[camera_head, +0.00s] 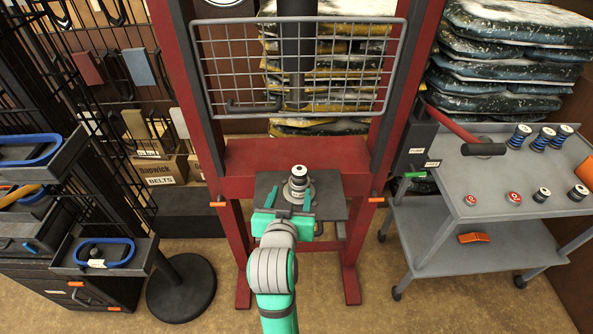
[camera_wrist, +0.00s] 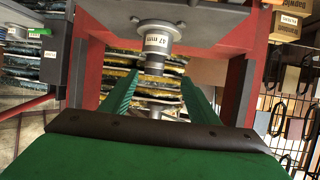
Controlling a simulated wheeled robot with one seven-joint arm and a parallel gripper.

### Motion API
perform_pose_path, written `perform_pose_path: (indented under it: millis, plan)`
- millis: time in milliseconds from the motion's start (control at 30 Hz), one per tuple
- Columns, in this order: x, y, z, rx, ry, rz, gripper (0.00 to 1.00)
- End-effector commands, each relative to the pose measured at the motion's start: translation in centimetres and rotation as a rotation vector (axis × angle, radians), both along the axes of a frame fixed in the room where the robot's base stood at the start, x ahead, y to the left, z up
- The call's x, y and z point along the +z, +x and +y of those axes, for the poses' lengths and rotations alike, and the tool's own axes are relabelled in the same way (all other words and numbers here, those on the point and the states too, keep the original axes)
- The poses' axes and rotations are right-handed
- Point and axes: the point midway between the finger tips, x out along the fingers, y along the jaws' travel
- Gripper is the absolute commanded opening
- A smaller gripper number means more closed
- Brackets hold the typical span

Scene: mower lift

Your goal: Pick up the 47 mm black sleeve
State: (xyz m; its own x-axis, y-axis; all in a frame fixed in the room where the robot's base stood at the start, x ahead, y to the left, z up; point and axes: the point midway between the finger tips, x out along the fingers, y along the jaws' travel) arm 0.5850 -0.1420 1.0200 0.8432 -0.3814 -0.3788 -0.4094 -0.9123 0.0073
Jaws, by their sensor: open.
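The sleeve (camera_head: 299,182) stands upright on the dark plate of the red press frame, dark with a pale band and a light top. In the wrist view, which appears upside down, the sleeve (camera_wrist: 157,43) carries a white label reading 47 mm and has a wide flange against the plate. My green gripper (camera_head: 289,202) reaches in at the front side of the plate. In the wrist view my gripper (camera_wrist: 158,82) is open, with one finger to each side of the sleeve's line and the tips close to it. I cannot tell whether either finger touches it.
A wire guard (camera_head: 230,70) and a dark vertical ram (camera_head: 298,50) hang above the plate (camera_head: 331,207). Red posts stand to both sides. A grey cart (camera_head: 480,180) with several small parts is at right.

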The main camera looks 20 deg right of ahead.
Motion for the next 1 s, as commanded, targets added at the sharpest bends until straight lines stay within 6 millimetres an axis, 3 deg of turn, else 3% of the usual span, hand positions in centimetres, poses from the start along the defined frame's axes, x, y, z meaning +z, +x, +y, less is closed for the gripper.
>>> perform_pose_path:
  millis: [167,433,733,1000]
  plan:
    - [0.7,0.7,-0.8,-0.018,0.007,0.003,0.55]
    - [-0.8,3.8,-2.5,-0.02,0.008,0.003,0.55]
    - [-1.6,5.6,-3.5,-0.02,0.008,0.003,0.55]
    - [-2.9,8.4,-5.3,-0.019,0.008,0.003,0.55]
